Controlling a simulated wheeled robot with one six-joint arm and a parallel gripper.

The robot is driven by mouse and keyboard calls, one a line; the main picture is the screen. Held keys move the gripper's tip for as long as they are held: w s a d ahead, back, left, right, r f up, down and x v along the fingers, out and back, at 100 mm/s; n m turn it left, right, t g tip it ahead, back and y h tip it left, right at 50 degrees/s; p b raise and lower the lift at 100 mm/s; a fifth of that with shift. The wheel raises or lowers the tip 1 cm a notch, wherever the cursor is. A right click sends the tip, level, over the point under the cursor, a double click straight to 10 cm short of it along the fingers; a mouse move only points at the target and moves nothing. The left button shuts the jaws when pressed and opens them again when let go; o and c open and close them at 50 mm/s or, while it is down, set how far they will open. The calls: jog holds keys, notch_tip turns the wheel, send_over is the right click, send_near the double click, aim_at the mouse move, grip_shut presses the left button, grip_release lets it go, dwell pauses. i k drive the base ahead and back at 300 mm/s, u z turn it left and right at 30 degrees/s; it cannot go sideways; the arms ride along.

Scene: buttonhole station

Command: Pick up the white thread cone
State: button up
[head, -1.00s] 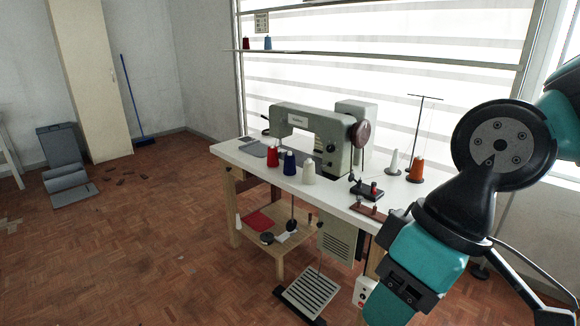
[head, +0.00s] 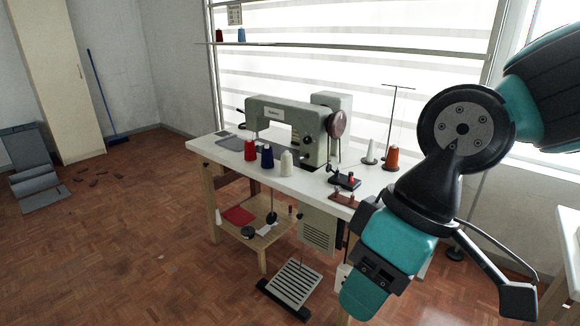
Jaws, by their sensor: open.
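A white thread cone (head: 287,163) stands upright on the white sewing table (head: 222,155), at the right end of a row with a blue cone (head: 267,158) and a red cone (head: 250,150). A slimmer white cone (head: 370,154) stands farther right, beside an orange cone (head: 392,159) at the thread stand. My gripper (head: 505,280) is at the lower right, open, with one dark finger showing and the rest hidden by my arm. It is well to the right of the front white cone and apart from it.
A grey-green sewing machine (head: 280,115) stands behind the cones. A small black device (head: 344,181) is right of them. A pedal (head: 294,285) lies under the table's front. A wooden lower shelf (head: 262,240) holds small items.

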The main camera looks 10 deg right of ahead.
aim_at(371, 147)
jog(key=z, duration=0.25)
jog(key=i, duration=1.95)
jog(key=z, duration=0.4)
